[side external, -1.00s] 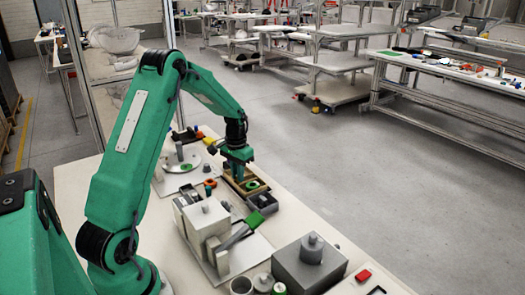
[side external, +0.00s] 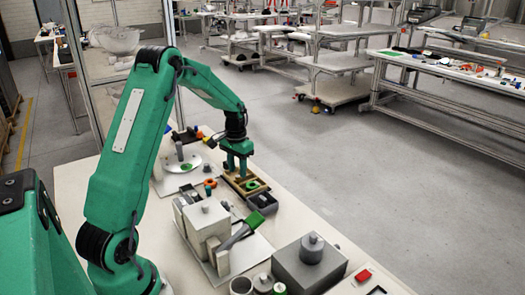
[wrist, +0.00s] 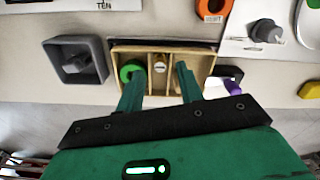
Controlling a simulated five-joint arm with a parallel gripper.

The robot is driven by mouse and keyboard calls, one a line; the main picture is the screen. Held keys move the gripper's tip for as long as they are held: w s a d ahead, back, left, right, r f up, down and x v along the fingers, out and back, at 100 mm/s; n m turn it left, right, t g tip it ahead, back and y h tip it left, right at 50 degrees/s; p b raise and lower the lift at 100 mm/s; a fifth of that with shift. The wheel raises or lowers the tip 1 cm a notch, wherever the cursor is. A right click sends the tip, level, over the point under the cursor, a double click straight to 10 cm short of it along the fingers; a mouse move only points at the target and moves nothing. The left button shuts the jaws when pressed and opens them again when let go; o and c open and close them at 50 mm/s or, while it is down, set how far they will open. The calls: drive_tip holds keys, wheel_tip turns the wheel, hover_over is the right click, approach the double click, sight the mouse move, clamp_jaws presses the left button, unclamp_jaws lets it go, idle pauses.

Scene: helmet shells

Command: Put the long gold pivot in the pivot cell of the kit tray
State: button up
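The kit tray (wrist: 207,66) is a wooden box with several cells, below my gripper in the wrist view; it also shows in the side view (side external: 264,189). A small gold piece, seemingly the long gold pivot (wrist: 160,66), sits in its narrow middle cell, and its lower part is hidden. A green ring (wrist: 132,70) lies in the left cell. The right cell is partly hidden by a finger. My gripper (wrist: 156,74) is open, its green fingers apart on either side of the pivot, not visibly touching it. In the side view my gripper (side external: 238,170) is just above the tray.
A grey square bin (wrist: 99,52) holding a dark part stands left of the tray in the wrist view. An orange ring (wrist: 213,8), a white board with a grey knob (wrist: 268,32) and a yellow piece (wrist: 310,89) lie to the right. A black and purple item (wrist: 232,86) is close by the tray.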

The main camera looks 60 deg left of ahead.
sight(238, 176)
wheel_tip(238, 176, up, 10)
idle(0.5)
drive_tip(key=shift+d, duration=0.1)
idle(0.4)
drive_tip(key=s+d+r+t, duration=0.1)
drive_tip(key=s+d+r, duration=0.15)
drive_tip(key=d, duration=0.25)
drive_tip(key=s+d+r+m+t, duration=0.1)
drive_tip(key=s+d+r, duration=0.1)
drive_tip(key=d+r, duration=0.25)
drive_tip(key=s+d+r, duration=0.2)
drive_tip(key=d, duration=0.4)
drive_tip(key=s+d+m+t, duration=0.2)
drive_tip(key=s+d+t, duration=0.1)
drive_tip(key=s+d, duration=0.7)
drive_tip(key=shift+s+t, duration=0.3)
drive_tip(key=shift+s, duration=1.25)
drive_tip(key=shift+d+f, duration=0.1)
